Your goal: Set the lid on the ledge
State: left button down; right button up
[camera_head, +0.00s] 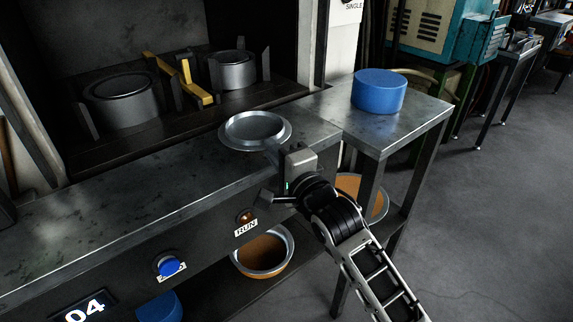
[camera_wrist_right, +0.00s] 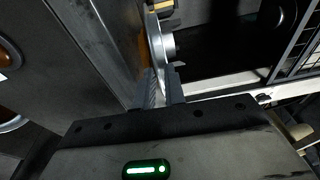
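The round grey metal lid (camera_head: 255,129) is at the front ledge (camera_head: 140,190) of the dark stove unit, near its right end. It lies roughly level; I cannot tell whether it touches the ledge or hangs just above it. My right gripper (camera_head: 272,156) is at its near right rim. In the right wrist view the lid (camera_wrist_right: 157,40) shows nearly edge-on, with a stub on its right side. The right fingers (camera_wrist_right: 161,88) are close together with the rim between them. My left gripper is not in view.
Two dark pots (camera_head: 122,103) (camera_head: 233,72) stand in the recess behind, with a yellow bar (camera_head: 188,78) between them. A blue cylinder (camera_head: 379,91) stands on the side table (camera_head: 420,112). The ledge's left part is clear.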

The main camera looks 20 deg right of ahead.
jog(key=s+d, duration=0.2)
jog(key=s, duration=1)
jog(key=s+a+f+n+g, duration=0.1)
jog(key=s+f+n+g, duration=0.2)
jog(key=f+n, duration=0.6)
jog(key=s+a+f+n+g, duration=0.2)
jog(key=s+f+n+g, duration=0.1)
jog(key=s+f+n, duration=0.5)
jog(key=shift+s+a+f+n+g, duration=0.25)
jog(key=shift+a+f+n+g, duration=0.05)
jog(key=shift+f+n, duration=0.1)
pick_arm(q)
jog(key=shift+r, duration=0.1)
